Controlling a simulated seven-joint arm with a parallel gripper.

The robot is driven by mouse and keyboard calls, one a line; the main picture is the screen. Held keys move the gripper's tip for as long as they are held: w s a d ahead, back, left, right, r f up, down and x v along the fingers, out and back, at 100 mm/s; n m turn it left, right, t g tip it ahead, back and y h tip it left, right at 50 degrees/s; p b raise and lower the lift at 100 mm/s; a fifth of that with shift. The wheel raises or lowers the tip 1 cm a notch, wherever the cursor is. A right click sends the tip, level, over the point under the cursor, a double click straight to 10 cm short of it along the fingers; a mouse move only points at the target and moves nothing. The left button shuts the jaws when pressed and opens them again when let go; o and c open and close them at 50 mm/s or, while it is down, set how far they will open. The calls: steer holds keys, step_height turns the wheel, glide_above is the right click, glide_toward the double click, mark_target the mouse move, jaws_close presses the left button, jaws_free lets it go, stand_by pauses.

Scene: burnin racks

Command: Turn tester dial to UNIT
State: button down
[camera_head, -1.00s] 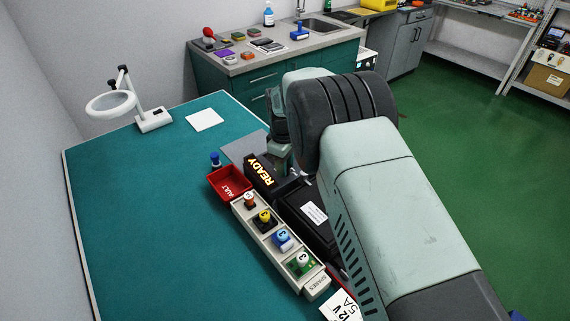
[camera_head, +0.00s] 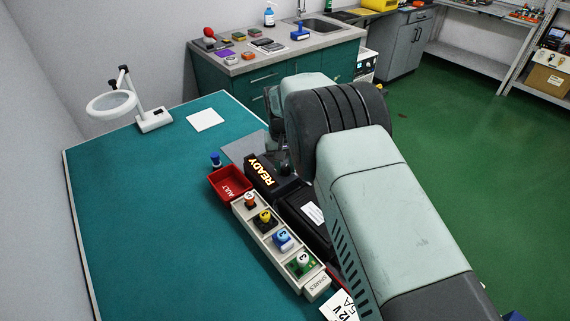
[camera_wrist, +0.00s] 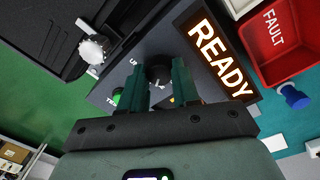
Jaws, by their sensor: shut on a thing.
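The tester is a dark box with a lit READY sign (camera_wrist: 218,58), which also shows in the head view (camera_head: 262,172). Its black dial (camera_wrist: 158,72) stands on the grey panel beside the sign in the wrist view. My gripper (camera_wrist: 159,82) has its two green fingers on either side of the dial and is shut on it. Partly hidden white lettering lies around the dial, so I cannot read its setting. A green button (camera_wrist: 116,97) is left of the fingers. In the head view my arm hides most of the gripper and the dial.
A red FAULT bin (camera_head: 229,184) and a blue-capped item (camera_head: 215,160) are close to the tester. A pale SPARES tray (camera_head: 262,238) with several numbered pieces lies along it. A black case with a white knob (camera_wrist: 95,50) is beside it. The left tabletop is clear.

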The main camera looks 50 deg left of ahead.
mark_target(284, 166)
steer(key=m, duration=0.3)
steer(key=shift+m, duration=0.3)
steer(key=m, duration=0.3)
steer(key=shift+m, duration=0.3)
steer(key=m, duration=0.6)
steer(key=shift+a+m+g, duration=0.1)
steer(key=shift+m+g, duration=0.3)
steer(key=c, duration=0.8)
jaws_free()
steer(key=shift+r, duration=0.1)
steer(key=r, duration=1)
steer(key=shift+w+a+r, duration=0.1)
steer(key=shift+a+r, duration=0.1)
steer(key=shift+r, duration=0.1)
